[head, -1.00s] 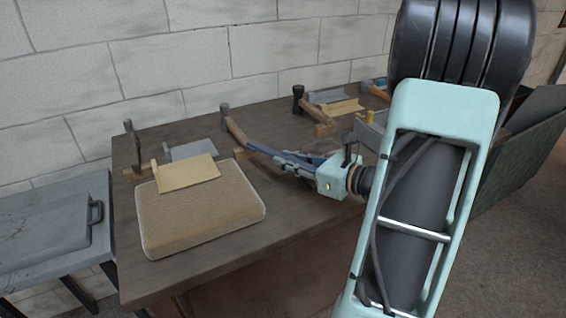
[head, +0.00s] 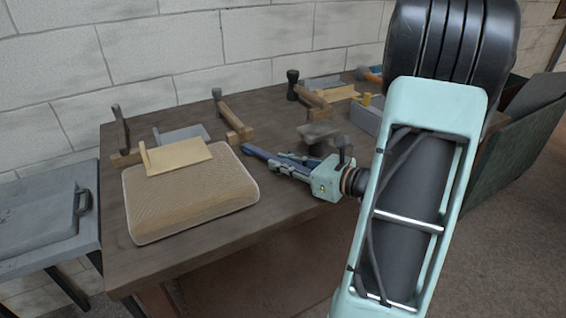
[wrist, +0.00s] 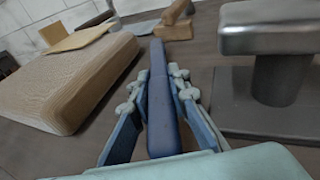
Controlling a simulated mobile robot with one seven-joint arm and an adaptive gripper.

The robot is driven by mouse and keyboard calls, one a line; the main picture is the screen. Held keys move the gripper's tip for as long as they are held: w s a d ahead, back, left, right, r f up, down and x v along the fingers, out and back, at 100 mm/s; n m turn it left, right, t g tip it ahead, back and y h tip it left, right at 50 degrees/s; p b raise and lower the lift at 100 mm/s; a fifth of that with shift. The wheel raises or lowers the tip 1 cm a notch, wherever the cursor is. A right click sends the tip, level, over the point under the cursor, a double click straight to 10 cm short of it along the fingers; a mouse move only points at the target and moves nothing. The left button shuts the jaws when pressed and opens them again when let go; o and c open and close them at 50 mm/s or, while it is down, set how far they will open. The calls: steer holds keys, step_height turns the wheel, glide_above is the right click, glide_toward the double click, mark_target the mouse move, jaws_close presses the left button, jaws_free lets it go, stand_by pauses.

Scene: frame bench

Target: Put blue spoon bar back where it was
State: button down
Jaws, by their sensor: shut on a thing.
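The blue spoon bar (head: 258,153) is a slim, dark blue bar. My gripper (head: 287,163) is shut on it, above the brown bench top between the tan cushion and the small metal stake. In the wrist view the bar (wrist: 160,110) runs lengthwise between the two fingers of my gripper (wrist: 160,78) and points away from me. Its far end is close to a wooden block with a hammer (head: 228,115). I cannot tell whether the bar touches the bench. Its near end is hidden by my gripper.
The tan cushion (head: 190,205) with a wooden piece (head: 180,156) on it lies left. The metal stake (wrist: 270,65) on a flat base stands close on the right. More hammers and wooden stands line the back. The bench (head: 225,260) is clear in front.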

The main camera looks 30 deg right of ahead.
steer(key=shift+s+f+b, duration=0.1)
steer(key=shift+f+b, duration=0.35)
steer(key=shift+f, duration=0.05)
